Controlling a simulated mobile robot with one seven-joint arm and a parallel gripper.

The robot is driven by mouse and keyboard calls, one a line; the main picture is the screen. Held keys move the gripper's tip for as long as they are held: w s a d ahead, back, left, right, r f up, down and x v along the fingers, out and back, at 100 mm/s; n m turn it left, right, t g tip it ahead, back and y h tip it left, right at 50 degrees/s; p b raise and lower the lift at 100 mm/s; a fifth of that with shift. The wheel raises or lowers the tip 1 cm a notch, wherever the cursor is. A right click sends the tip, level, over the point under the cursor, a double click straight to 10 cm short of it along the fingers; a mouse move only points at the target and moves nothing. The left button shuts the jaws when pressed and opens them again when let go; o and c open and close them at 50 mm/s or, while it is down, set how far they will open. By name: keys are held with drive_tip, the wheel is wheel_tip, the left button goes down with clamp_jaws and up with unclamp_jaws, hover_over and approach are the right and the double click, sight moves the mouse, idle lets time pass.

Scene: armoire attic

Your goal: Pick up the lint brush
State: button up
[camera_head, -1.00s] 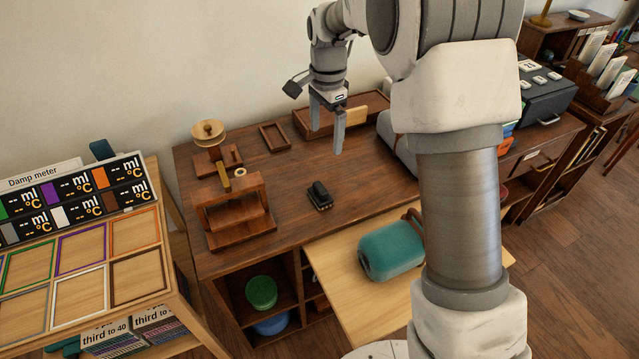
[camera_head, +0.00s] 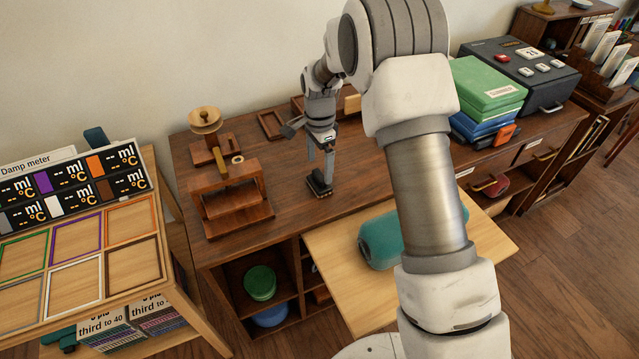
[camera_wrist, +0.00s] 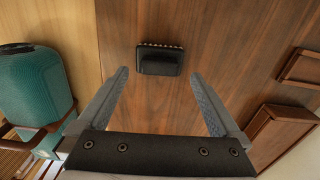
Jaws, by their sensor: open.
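The lint brush is the small black block (camera_head: 319,186) lying on the brown desk near its front edge. In the wrist view the black brush (camera_wrist: 160,60) shows a row of pale bristles along its far side. It lies just beyond the fingertips, roughly centred between them. My gripper (camera_head: 320,172) points down right above the brush in the head view and partly covers it. Both fingers show apart and empty in the wrist view (camera_wrist: 158,75). I cannot tell whether a finger touches the brush.
A wooden press-like stand (camera_head: 232,198) is to the left on the desk (camera_head: 285,215). A teal cylinder (camera_head: 380,240) lies on the pale pull-out board (camera_head: 335,265) in front. Green and blue boxes (camera_head: 488,85) stack at right. Wooden trays (camera_head: 270,124) lie at the back.

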sight(319, 174)
wheel_tip(319, 174, down, 5)
drive_tip(key=shift+f+b, duration=0.2)
drive_tip(key=shift+b, duration=0.3)
drive_tip(key=c, duration=1)
drive_tip(key=shift+r, duration=0.15)
wheel_tip(319, 174, up, 4)
drive_tip(key=shift+f+p, duration=0.1)
drive_tip(key=shift+p, duration=0.35)
drive_tip(key=w+d+r, duration=0.2)
drive_tip(key=d, duration=0.1)
drive_tip(key=w+d+r+p, duration=0.1)
drive_tip(key=w+d+r, duration=0.1)
drive_tip(key=d, duration=0.1)
drive_tip(key=w+d+r, duration=0.3)
drive_tip(key=shift+d+p, duration=0.15)
drive_tip(key=shift+p, duration=0.15)
